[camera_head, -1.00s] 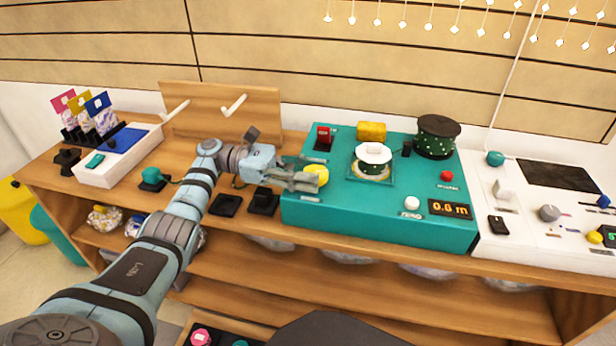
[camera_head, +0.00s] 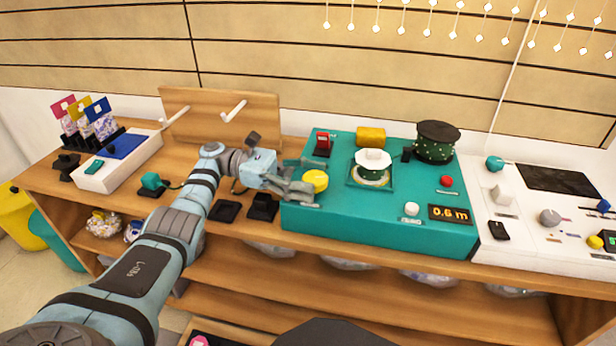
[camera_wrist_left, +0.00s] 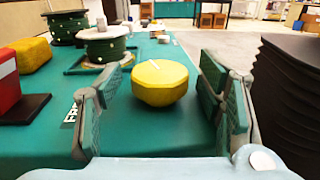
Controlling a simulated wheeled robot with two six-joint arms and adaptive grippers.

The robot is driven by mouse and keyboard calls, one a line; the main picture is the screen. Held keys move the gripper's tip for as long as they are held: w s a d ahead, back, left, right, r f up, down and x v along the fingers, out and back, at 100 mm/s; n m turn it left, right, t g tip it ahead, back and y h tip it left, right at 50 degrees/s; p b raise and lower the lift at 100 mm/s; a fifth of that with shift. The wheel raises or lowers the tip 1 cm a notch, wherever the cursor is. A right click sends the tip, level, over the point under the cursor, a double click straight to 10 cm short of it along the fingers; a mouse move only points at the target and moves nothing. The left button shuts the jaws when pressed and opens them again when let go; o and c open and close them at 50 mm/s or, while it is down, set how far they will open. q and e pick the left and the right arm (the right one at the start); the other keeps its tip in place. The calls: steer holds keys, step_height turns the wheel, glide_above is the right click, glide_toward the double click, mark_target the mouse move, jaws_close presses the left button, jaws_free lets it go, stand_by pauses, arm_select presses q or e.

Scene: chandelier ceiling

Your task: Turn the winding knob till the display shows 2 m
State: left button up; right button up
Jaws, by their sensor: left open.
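The teal winding machine (camera_head: 300,215) sits on the wooden bench, and its display (camera_head: 449,214) reads 0.6 m. A yellow knob (camera_head: 316,181) stands on its left part; in the left wrist view the yellow knob (camera_wrist_left: 160,83) shows a pale mark on top. My left gripper (camera_head: 305,182) is open, with one finger on either side of the knob; in the left wrist view the fingers of my left gripper (camera_wrist_left: 163,100) stand apart from it with gaps on both sides. The white-topped green spool (camera_head: 373,160) sits on the machine behind the knob. My right gripper is not in view.
A red switch (camera_head: 323,143), a yellow block (camera_head: 371,136) and a dark green reel (camera_head: 436,142) stand along the machine's back. A red button (camera_head: 446,181) and a white button (camera_head: 411,208) are near the display. A white panel (camera_head: 520,235) adjoins on the right.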

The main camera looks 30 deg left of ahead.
mark_target(308, 176)
arm_select(q)
step_height(308, 176, up, 10)
steer(key=shift+r, duration=0.1)
steer(key=shift+f, duration=0.2)
